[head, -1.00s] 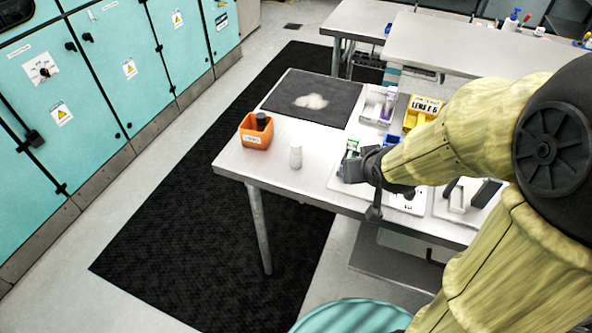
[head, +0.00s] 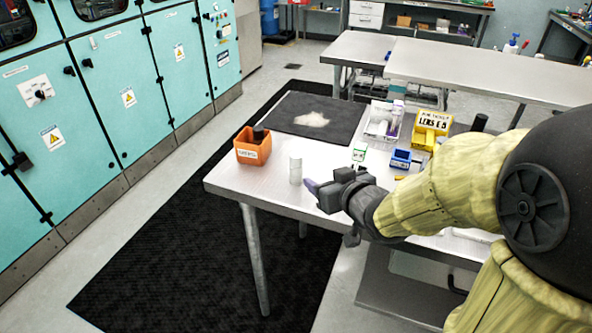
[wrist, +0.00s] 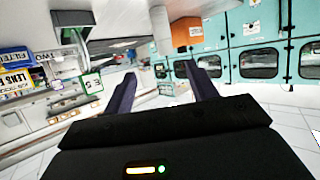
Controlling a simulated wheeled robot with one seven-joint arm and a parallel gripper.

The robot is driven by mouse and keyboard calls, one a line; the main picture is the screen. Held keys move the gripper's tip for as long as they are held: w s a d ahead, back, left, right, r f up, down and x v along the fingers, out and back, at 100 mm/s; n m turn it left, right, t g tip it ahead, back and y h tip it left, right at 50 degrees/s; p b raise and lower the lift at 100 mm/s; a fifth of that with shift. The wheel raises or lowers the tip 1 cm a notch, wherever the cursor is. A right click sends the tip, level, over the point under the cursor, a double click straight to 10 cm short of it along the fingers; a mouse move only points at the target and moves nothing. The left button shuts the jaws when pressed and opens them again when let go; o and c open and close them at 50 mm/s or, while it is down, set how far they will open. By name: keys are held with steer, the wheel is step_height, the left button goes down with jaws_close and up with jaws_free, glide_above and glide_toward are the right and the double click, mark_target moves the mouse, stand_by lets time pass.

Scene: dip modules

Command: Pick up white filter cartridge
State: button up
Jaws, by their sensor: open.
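The white filter cartridge (head: 296,170) stands upright near the table's front left edge in the head view. It also shows in the wrist view (wrist: 161,30), where the picture is upside down, beyond my fingertips and between their lines. My gripper (head: 311,187) is just right of the cartridge in the head view, pointing left towards it. In the wrist view my gripper (wrist: 163,75) shows two dark fingers spread apart with nothing between them. A small gap seems to lie between the fingertips and the cartridge.
An orange bin (head: 250,153) holding a dark object stands left of the cartridge. A dark mat (head: 290,113) with a pale patch lies behind. A yellow labelled box (head: 430,125), a light tray (head: 380,128) and a blue box (head: 400,159) stand to the right. The table's front edge is close.

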mark_target(301, 165)
steer(key=shift+r+p, duration=0.1)
steer(key=shift+p, duration=0.2)
steer(key=p+x, duration=0.2)
steer(key=p, duration=0.4)
steer(key=shift+a+r, duration=0.1)
steer(key=shift+w+p, duration=0.1)
steer(key=shift+p, duration=0.7)
steer(key=x, duration=0.3)
steer(key=p+x, duration=0.1)
steer(key=x, duration=0.6)
steer(key=shift+f+p, duration=0.35)
